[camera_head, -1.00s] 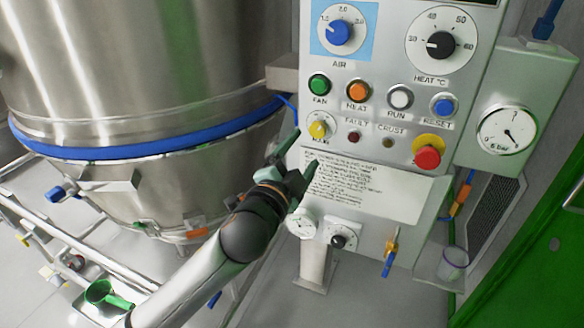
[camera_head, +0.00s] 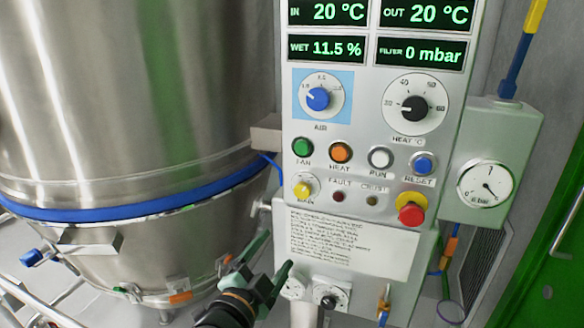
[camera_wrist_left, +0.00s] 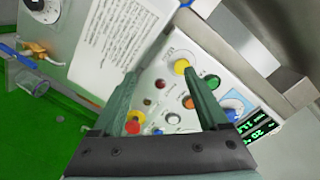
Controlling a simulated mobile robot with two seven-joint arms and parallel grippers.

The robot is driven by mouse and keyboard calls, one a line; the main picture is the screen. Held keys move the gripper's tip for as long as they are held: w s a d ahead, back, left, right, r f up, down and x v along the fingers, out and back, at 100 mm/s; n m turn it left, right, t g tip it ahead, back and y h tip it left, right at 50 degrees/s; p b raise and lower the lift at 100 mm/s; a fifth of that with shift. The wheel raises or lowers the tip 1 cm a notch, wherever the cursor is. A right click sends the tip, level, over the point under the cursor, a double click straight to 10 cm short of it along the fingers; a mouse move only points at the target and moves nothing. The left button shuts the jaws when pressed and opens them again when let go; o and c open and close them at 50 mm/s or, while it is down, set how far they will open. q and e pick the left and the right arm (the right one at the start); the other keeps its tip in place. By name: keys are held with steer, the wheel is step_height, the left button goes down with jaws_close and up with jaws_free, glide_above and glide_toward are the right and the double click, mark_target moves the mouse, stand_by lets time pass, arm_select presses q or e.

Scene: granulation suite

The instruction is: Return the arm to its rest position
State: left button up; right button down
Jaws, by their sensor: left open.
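My left gripper (camera_head: 272,268) is low in the head view, in front of the lower part of the control panel (camera_head: 300,172). Its dark green fingers are apart with nothing between them. In the left wrist view the two fingers (camera_wrist_left: 160,92) also stand open, with the panel's knobs and buttons behind them. I cannot tell from these views whether the fingers touch the panel. My right gripper is not in view.
A large steel vessel (camera_head: 120,90) with a blue band (camera_head: 130,198) stands at the left. A pressure gauge (camera_head: 486,184) is on a grey box right of the panel. A red emergency button (camera_head: 410,212) sticks out. A green door (camera_head: 545,250) is at the far right.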

arm_select(q)
steer(key=s+a+f+n+g+y+p, duration=0.1)
steer(key=s+a+f+n+g, duration=0.2)
steer(key=s+f, duration=0.8)
steer(key=s+a+f+n+g+y+p, duration=0.1)
steer(key=s+a+f+n+g, duration=0.2)
steer(key=s+a+f+n, duration=0.5)
steer(key=s+f, duration=0.4)
steer(key=f, duration=0.8)
steer(key=shift+s+a+n+g+y+p, duration=0.2)
steer(key=shift+a+n+g+y+p, duration=0.1)
steer(key=shift+a+y+p, duration=0.1)
steer(key=shift+d, duration=0.1)
